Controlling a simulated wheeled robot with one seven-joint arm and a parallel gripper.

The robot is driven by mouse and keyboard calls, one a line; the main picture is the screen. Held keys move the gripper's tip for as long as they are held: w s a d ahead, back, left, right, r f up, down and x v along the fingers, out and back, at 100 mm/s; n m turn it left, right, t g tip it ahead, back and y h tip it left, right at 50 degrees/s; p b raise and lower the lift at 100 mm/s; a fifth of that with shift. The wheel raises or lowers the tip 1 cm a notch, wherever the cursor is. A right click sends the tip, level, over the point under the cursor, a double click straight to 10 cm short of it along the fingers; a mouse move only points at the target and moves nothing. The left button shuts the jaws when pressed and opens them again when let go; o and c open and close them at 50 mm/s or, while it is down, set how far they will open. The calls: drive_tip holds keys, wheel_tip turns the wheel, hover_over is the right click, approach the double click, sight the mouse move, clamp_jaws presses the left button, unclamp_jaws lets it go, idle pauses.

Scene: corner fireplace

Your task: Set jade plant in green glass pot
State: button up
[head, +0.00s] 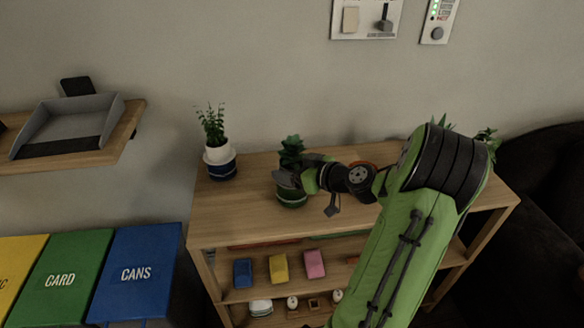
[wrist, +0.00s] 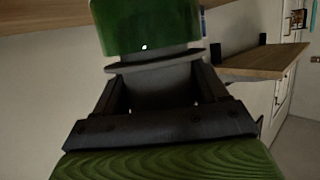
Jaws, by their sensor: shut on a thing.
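The jade plant (head: 291,152) stands upright with dark green leaves at the far side of the shelf top. The green glass pot (head: 292,197) is directly below it, and it fills the upper middle of the wrist view (wrist: 150,28). My gripper (head: 290,180) reaches in from the right between the leaves and the green pot. In the wrist view its fingers (wrist: 160,92) are shut on a grey piece, apparently the jade plant's pot, with a flat rim close to the green glass. My gripper hides the plant's base, so I cannot tell how deep it sits.
A leafy plant in a white pot (head: 218,153) sits in a blue pot (head: 222,170) to the left. More plants (head: 487,140) show behind my arm at the right. The wooden shelf top (head: 235,215) is clear in front. Recycling bins (head: 135,270) stand at the left.

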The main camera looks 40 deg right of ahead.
drive_tip(key=shift+f, duration=0.45)
drive_tip(key=o, duration=0.8)
drive_tip(key=shift+o, duration=0.2)
drive_tip(key=p+v, duration=0.2)
drive_tip(key=v, duration=1.3)
drive_tip(key=shift+s+r+p, duration=0.15)
drive_tip(key=shift+s+p, duration=0.15)
drive_tip(key=shift+s, duration=0.05)
drive_tip(key=shift+d, duration=0.1)
drive_tip(key=w+a+n+g+y, duration=0.15)
drive_tip(key=a+g, duration=0.25)
drive_tip(key=a, duration=0.7)
drive_tip(key=w+a+n+g, duration=0.15)
drive_tip(key=a+g, duration=0.35)
drive_tip(key=a, duration=0.6)
drive_tip(key=s+a+r+m+h, duration=0.35)
drive_tip(key=s+a, duration=0.25)
drive_tip(key=s, duration=0.2)
wheel_tip(320, 180, up, 14)
drive_tip(key=p, duration=1.4)
drive_tip(key=shift+s+d+t+y, duration=0.25)
drive_tip(key=shift+t+y, duration=0.05)
drive_tip(key=shift+y, duration=0.1)
